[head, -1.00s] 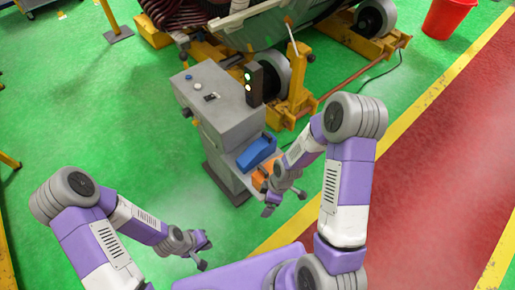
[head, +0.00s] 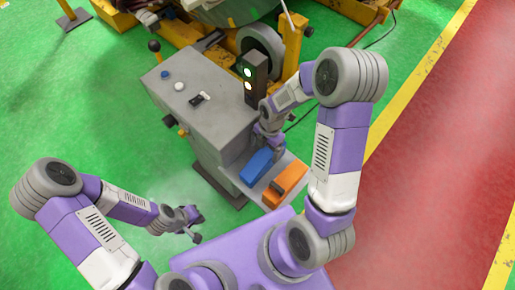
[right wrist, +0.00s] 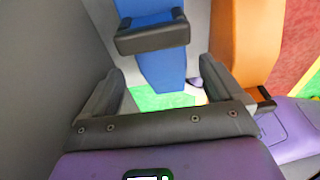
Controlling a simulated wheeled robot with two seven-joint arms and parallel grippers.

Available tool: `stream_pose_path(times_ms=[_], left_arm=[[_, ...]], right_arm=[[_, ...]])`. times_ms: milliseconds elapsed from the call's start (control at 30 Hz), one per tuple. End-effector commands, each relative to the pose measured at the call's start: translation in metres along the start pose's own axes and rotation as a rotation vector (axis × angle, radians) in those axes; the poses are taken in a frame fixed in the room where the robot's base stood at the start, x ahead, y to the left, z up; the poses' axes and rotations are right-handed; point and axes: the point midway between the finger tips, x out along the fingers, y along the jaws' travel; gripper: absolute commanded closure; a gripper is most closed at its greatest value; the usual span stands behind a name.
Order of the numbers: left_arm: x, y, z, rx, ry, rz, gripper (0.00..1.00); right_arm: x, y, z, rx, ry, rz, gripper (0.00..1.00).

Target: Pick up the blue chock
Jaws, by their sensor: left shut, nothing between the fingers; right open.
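The blue chock (head: 257,165) lies on a grey shelf (head: 262,188) at the side of a grey cabinet, left of an orange chock (head: 288,182). My right gripper (head: 272,140) is at the far end of the blue chock, over or close to it. In the right wrist view, the blue chock (right wrist: 160,72), with a black handle-like bar across it, shows between the open fingers of my right gripper (right wrist: 160,68). I cannot tell whether they touch it. My left gripper (head: 198,226) is shut and empty, low over the floor at left.
The grey cabinet (head: 205,100) with buttons and a signal light (head: 250,75) stands close to my right gripper. Yellow machinery (head: 300,35) is behind it. The orange chock also shows at right in the right wrist view (right wrist: 240,45). Green floor (head: 90,120) at left is clear.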

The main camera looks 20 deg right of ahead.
Motion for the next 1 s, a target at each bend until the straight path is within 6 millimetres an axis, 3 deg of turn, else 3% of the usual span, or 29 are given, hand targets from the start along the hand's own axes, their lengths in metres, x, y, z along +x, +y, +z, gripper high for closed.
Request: stream_pose_path(times_ms=[333,600,833,1000], left_arm=[[0.013,-0.005,0.000,0.000,-0.001,0.000,1.00],[0.028,-0.011,-0.001,0.000,-0.001,0.000,1.00],[0.027,-0.010,-0.001,0.000,-0.001,0.000,1.00],[0.027,-0.010,-0.001,0.000,-0.001,0.000,1.00]], right_arm=[[0.034,0.000,-0.002,0.001,0.002,-0.003,0.06],[0.073,0.002,-0.003,0.000,0.001,-0.003,0.06],[0.074,0.002,-0.003,0.002,0.000,0.000,0.06],[0.074,0.002,-0.003,0.001,0.000,0.000,0.31]])
